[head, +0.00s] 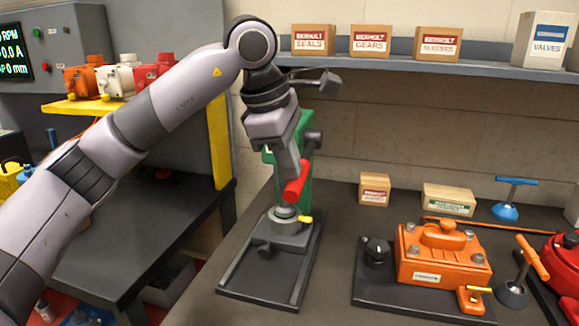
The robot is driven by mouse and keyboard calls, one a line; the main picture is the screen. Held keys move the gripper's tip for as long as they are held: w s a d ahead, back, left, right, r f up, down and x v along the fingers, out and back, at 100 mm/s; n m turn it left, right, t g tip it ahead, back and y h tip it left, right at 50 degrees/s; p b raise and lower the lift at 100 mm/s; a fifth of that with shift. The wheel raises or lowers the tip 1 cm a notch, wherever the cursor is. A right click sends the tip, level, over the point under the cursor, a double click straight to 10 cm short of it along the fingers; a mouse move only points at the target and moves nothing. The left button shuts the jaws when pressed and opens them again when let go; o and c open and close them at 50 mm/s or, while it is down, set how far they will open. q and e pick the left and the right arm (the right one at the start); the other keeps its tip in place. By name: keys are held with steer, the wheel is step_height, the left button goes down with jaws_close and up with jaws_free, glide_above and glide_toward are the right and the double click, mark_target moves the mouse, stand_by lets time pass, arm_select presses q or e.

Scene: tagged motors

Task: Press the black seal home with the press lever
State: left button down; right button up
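The green press (304,135) stands at the back left of the dark workbench. Its lever has a red grip (297,184), which tilts down towards me. My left gripper (293,172) points down from above, with its fingertips at the red grip. The fingers overlap in this view, so their opening and hold are unclear. Below the grip, a round grey metal part (286,217) with a yellow tag (305,219) sits on the press base (268,278). I cannot make out the black seal. My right gripper is out of view.
An orange motor housing (441,255) stands on a black plate at the right, beside blue-handled (512,181) and orange-handled (531,257) T-tools. Small cartons (374,189) stand behind. A shelf (400,54) with boxes spans the wall. The bench between press and plate is clear.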

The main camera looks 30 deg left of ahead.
arm_select(q)
steer(key=shift+f, duration=0.6)
steer(key=shift+r+p, duration=0.5)
steer(key=shift+r, duration=0.05)
steer(key=p+v, duration=0.2)
steer(key=v, duration=1.1)
steer(key=shift+r, duration=0.15)
steer(key=shift+a, duration=0.1)
